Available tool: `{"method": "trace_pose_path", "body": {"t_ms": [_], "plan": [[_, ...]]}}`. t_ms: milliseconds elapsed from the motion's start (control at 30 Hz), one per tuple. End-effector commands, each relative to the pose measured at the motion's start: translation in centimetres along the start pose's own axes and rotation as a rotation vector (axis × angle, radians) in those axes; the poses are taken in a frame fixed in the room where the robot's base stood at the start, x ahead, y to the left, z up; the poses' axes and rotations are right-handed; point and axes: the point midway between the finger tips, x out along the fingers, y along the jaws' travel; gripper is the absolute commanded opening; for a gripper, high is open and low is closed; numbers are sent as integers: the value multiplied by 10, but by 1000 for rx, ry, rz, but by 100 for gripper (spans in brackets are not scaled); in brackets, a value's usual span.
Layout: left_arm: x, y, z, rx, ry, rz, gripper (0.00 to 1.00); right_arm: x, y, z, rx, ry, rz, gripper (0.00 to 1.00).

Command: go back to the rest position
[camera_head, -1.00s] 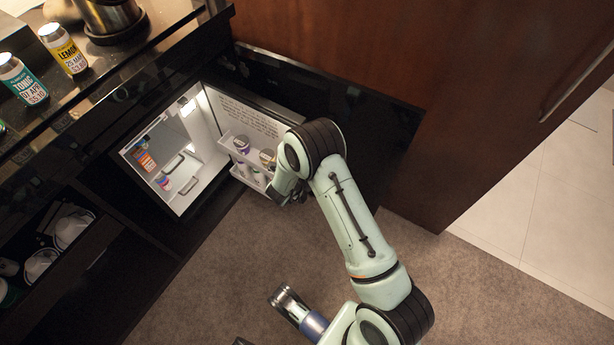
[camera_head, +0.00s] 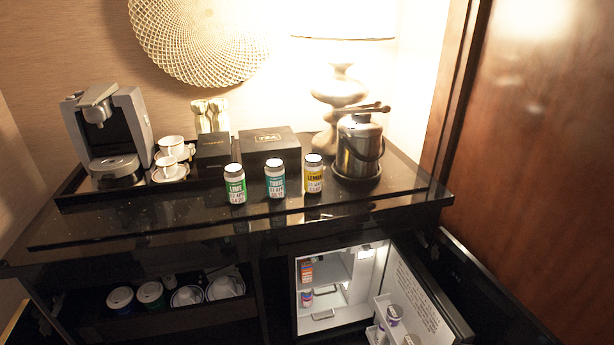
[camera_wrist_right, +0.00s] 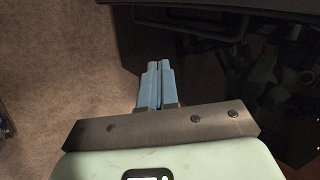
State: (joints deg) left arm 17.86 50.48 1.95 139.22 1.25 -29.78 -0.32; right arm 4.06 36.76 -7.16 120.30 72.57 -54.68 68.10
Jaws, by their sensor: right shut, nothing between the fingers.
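My right gripper (camera_wrist_right: 158,82) shows in the right wrist view with its two blue-grey fingers together and nothing between them. It is over brown carpet (camera_wrist_right: 70,60), beside a dark glossy surface (camera_wrist_right: 240,80) on the right. Neither gripper shows in the head view. My left gripper is out of view.
The minibar fridge (camera_head: 336,322) stands open, its door (camera_head: 425,300) swung right. An open drawer (camera_head: 165,325) holds cups.

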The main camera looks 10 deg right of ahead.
Motion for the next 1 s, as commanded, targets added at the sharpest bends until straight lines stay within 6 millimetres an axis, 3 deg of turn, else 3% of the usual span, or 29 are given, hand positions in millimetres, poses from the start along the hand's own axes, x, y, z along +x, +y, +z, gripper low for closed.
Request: {"method": "trace_pose_path", "body": {"t_ms": [133,267,400,600,700,1000], "plan": [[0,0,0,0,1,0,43,6,62,5,-547,-199,94,0],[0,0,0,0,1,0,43,-8,136,0,-1111,-472,167,0],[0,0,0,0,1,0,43,-39,203,-19,-1589,-789,188,0],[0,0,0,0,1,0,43,-94,274,-63,-2089,-1283,106,0],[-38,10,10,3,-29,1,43,-123,248,-70,-2085,-1280,129,0],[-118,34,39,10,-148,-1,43,-194,205,-100,-2109,-1344,251,0]]}}
